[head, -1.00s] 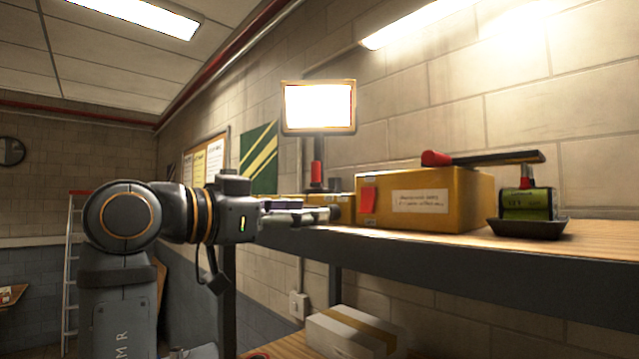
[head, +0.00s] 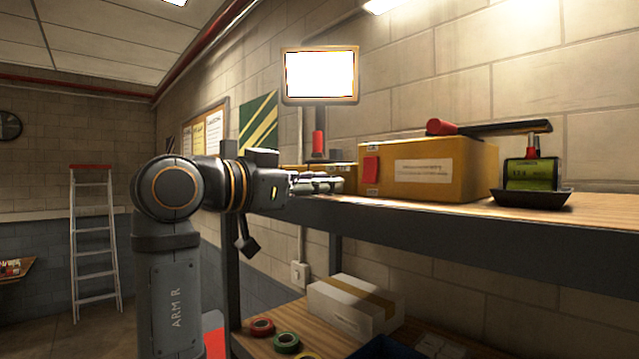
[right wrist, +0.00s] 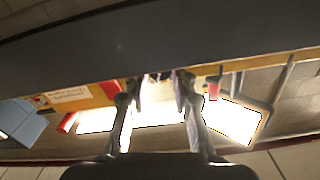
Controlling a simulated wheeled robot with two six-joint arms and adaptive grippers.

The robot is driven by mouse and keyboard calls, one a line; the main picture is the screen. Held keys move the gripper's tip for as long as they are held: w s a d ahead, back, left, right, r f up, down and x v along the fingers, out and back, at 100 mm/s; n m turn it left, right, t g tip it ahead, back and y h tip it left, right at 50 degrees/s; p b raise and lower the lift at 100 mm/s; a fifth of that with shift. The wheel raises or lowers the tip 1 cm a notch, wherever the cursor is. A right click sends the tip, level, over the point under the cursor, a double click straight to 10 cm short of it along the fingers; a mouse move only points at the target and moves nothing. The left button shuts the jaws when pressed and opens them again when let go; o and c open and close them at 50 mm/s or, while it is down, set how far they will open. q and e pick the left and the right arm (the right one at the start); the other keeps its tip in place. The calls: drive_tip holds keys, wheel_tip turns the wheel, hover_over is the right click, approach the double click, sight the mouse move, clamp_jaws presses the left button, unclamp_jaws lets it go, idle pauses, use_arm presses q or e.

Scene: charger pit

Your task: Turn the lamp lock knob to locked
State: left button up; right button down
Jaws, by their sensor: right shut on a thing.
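The lamp has a bright square head (head: 320,75) on a dark post with a red grip, standing at the back of the shelf. Its head also shows in the right wrist view (right wrist: 232,120). My right gripper (head: 338,185) reaches in from the left at the shelf's front edge, below the lamp. In the right wrist view its fingers (right wrist: 158,82) are close around a small dark thing (right wrist: 160,76), which looks like the lamp lock knob. The knob is mostly hidden, and its turn position cannot be read. My left gripper is not in view.
A yellow box (head: 428,172) stands on the shelf (head: 450,238) right of the gripper. A red-ended hammer (head: 490,128) lies on it. A green device (head: 531,174) sits in a black tray (head: 532,198). Tape rolls and a white box (head: 352,305) are below. A ladder (head: 95,245) stands left.

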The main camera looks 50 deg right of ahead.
drive_tip(key=shift+f+n+b, duration=0.15)
drive_tip(key=shift+n+b, duration=0.45)
drive_tip(key=shift+n, duration=1.6)
drive_tip(key=c, duration=1.1)
unclamp_jaws()
drive_tip(key=shift+r, duration=0.4)
wheel_tip(320, 180, up, 10)
drive_tip(key=shift+f, duration=0.25)
